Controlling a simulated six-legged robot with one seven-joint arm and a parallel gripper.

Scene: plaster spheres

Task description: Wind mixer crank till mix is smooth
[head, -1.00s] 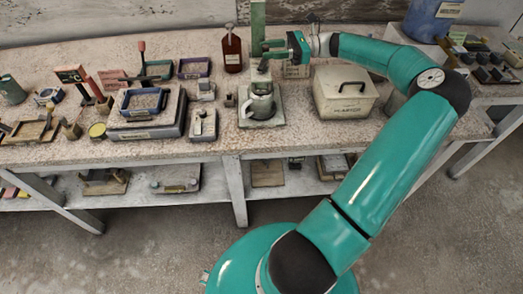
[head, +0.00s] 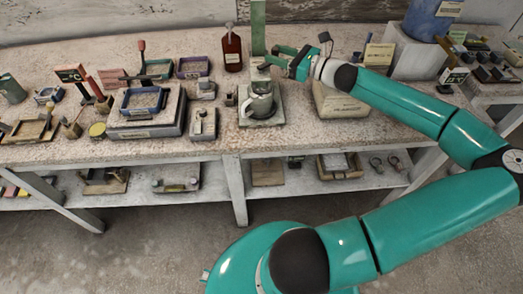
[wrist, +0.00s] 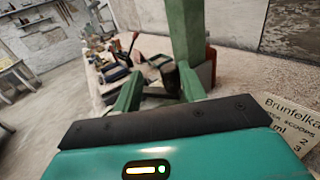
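The mixer stands near the middle of the bench: a grey mug-like vessel (head: 258,104) on a green-grey base (head: 276,117), with a tall green post (head: 258,32) behind it. The post also shows large in the wrist view (wrist: 187,38). My gripper (head: 270,57) is just above and to the right of the vessel, beside the post. Its two green fingers stand apart in the wrist view (wrist: 160,90). A dark part (wrist: 166,82) shows beyond and between them; I cannot tell whether it is the crank. The mix inside the vessel is not visible.
A cream lidded box (head: 338,102) stands right of the mixer, partly under my wrist. A red-brown bottle (head: 232,50) is behind, to the left. A blue-framed tray (head: 143,102) and a small grey device (head: 203,123) stand left. A labelled card (wrist: 296,118) is close at right.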

